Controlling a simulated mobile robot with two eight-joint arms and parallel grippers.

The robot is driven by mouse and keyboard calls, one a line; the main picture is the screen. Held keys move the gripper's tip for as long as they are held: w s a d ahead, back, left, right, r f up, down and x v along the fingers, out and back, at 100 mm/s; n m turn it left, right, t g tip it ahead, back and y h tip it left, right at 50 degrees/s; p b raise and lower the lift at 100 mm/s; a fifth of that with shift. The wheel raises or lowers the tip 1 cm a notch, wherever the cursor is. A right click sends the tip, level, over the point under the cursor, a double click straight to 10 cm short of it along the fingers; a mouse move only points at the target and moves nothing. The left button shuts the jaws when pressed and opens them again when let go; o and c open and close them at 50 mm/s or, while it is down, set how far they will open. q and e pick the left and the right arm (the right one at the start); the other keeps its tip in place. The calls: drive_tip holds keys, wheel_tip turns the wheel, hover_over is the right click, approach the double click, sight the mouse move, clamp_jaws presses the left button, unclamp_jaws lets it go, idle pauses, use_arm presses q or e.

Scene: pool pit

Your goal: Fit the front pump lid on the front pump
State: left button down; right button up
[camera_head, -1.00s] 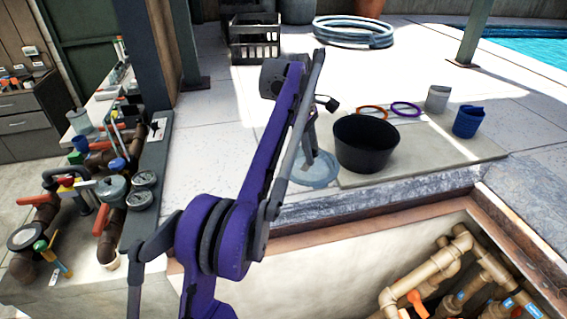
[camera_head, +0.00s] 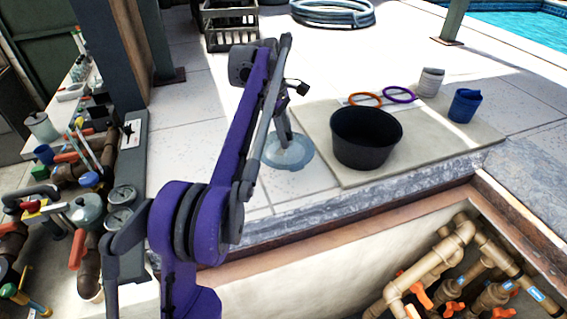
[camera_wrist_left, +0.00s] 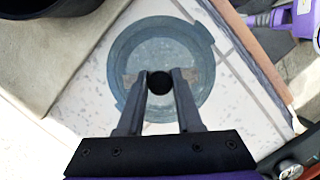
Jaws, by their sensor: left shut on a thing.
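The front pump lid is a round, see-through bluish disc with a dark knob (camera_head: 298,158); it also shows in the wrist view (camera_wrist_left: 188,46). My left gripper (camera_head: 284,136) points down on it, its two fingers (camera_wrist_left: 160,88) shut on the black knob. The lid is flat and level over the pale tiles beside the mat; I cannot tell whether it touches them. Pump pipework stands at the left in the head view. My right gripper is not in view.
A black bucket (camera_head: 366,137) stands on the stone mat (camera_head: 420,157), close right of the lid. Two gauges (camera_head: 121,197), valve handles and pipes crowd the left. The pit with tan pipes (camera_head: 430,265) opens in front. The tiles behind are mostly clear.

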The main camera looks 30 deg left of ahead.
sight(276, 142)
use_arm(q)
drive_tip(key=x, duration=0.4)
drive_tip(key=shift+s+a, duration=0.25)
drive_tip(key=shift+a, duration=0.15)
drive_tip(key=shift+f+b, duration=0.35)
drive_tip(key=shift+f, duration=1.6)
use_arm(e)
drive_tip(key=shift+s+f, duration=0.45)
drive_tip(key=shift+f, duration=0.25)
use_arm(q)
drive_tip(key=shift+w+f, duration=0.1)
drive_tip(key=c, duration=0.6)
unclamp_jaws()
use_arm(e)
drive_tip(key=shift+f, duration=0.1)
use_arm(q)
drive_tip(key=shift+o, duration=0.2)
drive_tip(key=p+v, duration=0.2)
drive_tip(key=v, duration=1)
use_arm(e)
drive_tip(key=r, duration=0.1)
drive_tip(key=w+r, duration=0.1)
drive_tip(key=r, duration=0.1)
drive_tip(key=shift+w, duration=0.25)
